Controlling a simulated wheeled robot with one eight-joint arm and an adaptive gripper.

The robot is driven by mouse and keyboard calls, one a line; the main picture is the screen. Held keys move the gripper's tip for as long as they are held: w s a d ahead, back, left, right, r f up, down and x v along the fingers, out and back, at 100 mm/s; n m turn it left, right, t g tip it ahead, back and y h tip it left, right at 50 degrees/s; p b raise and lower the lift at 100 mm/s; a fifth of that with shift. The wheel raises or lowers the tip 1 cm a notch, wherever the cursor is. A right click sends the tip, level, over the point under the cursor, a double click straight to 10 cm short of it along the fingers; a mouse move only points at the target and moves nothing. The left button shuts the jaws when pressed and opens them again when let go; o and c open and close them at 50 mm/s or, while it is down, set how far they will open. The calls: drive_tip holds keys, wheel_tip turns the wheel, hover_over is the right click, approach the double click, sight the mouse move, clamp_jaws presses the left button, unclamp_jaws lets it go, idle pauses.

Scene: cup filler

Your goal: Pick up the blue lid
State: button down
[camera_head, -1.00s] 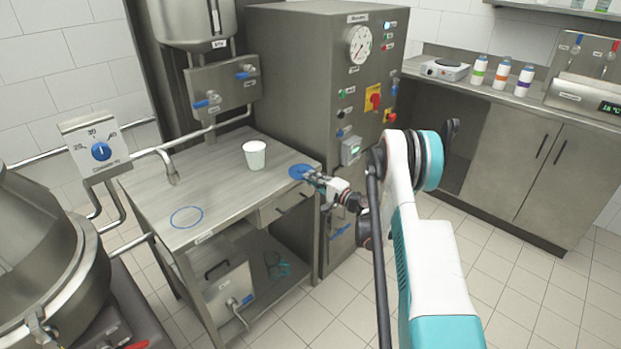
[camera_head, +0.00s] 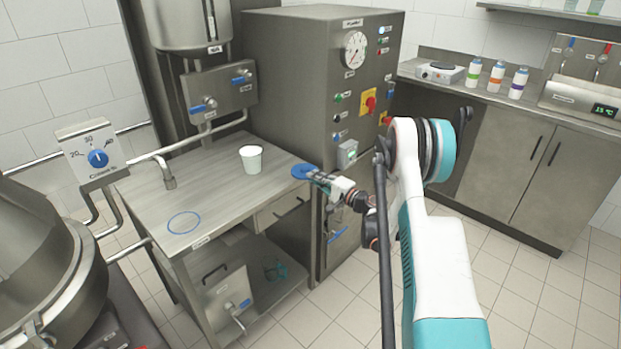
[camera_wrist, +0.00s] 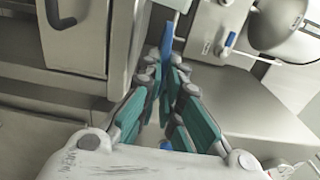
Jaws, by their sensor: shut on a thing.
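The blue lid (camera_head: 302,171) is a flat disc at the right front corner of the steel table. My gripper (camera_head: 316,176) reaches it from the right and is shut on its near edge. In the wrist view the lid (camera_wrist: 167,40) shows edge-on as a narrow blue strip between the fingertips of my gripper (camera_wrist: 166,66). I cannot tell whether the lid touches the tabletop or is slightly above it.
A white cup (camera_head: 251,160) stands on the steel table (camera_head: 215,185), left of the lid. A blue ring (camera_head: 184,222) marks the tabletop's front left. A control cabinet (camera_head: 300,80) rises behind the lid. A large kettle (camera_head: 40,270) stands at left.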

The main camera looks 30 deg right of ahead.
drive_tip(key=s+d+r, duration=0.1)
drive_tip(key=s+r, duration=0.1)
drive_tip(key=s, duration=0.3)
drive_tip(key=s+d+r, duration=0.1)
drive_tip(key=s+d, duration=0.1)
drive_tip(key=s, duration=0.3)
drive_tip(key=shift+d+r, duration=0.3)
drive_tip(key=shift+r, duration=0.1)
drive_tip(key=shift+w, duration=0.1)
